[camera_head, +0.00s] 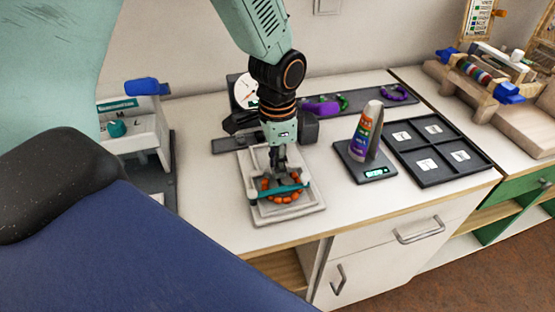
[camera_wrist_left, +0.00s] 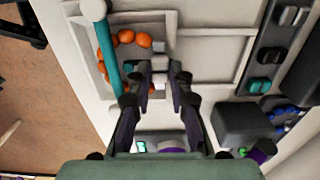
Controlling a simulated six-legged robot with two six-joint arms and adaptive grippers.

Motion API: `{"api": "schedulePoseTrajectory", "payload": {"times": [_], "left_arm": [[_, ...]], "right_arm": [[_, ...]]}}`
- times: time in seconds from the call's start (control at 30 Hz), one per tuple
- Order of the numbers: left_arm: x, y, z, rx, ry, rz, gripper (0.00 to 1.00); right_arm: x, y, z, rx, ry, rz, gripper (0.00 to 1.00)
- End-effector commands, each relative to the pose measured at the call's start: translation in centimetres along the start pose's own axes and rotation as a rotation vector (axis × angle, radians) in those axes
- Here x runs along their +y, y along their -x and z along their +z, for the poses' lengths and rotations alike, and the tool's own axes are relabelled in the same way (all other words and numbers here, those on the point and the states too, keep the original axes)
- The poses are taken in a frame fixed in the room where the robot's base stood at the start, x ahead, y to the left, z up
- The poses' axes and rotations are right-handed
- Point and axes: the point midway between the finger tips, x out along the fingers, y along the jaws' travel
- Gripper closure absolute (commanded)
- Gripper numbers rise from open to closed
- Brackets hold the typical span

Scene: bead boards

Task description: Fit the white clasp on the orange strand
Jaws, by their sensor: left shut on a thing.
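The orange strand (camera_head: 283,199) is a curve of round orange beads lying in a pale tray (camera_head: 262,216). A teal bar (camera_head: 290,189) crosses over it. In the left wrist view the strand (camera_wrist_left: 125,37) curves left of the fingertips, with a small whitish piece (camera_wrist_left: 158,46) at its upper end. My left gripper (camera_head: 278,163) points down just above the tray's far part. It is shut on a small white piece (camera_wrist_left: 160,63), which looks like the white clasp. The fingers hide part of it, and I cannot tell whether it touches the strand. My right gripper is not in view.
A tube with a rainbow label (camera_head: 366,131) stands on a scale (camera_head: 366,170) right of the tray. A dark compartment tray (camera_head: 442,149) holds white cards. A dark strip (camera_head: 376,99) with purple and green items lies behind. White tabletop between tray and scale is clear.

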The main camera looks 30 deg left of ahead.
Motion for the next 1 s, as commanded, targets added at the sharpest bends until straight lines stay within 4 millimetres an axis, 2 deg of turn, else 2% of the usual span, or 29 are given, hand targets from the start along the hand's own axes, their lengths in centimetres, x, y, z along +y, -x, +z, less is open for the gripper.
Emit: {"api": "schedulePoseTrajectory", "payload": {"times": [0.2,0.23,0.5,0.73,0.9,1.0], "left_arm": [[0.00,0.02,-0.01,0.000,0.000,0.000,1.00],[0.00,0.02,-0.01,0.000,0.000,0.000,0.78],[0.01,0.03,0.00,0.000,0.000,0.000,0.55],[0.01,0.02,0.00,0.000,0.000,0.000,0.54],[0.01,0.02,0.00,0.000,0.000,0.000,0.40],[0.01,0.02,0.00,0.000,0.000,0.000,0.39]], "right_arm": [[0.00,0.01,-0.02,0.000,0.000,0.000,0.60],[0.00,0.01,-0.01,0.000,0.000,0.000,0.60],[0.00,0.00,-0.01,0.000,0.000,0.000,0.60],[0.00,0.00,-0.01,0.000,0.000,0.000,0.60],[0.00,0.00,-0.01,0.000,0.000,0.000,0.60],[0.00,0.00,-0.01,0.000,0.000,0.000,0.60]]}}
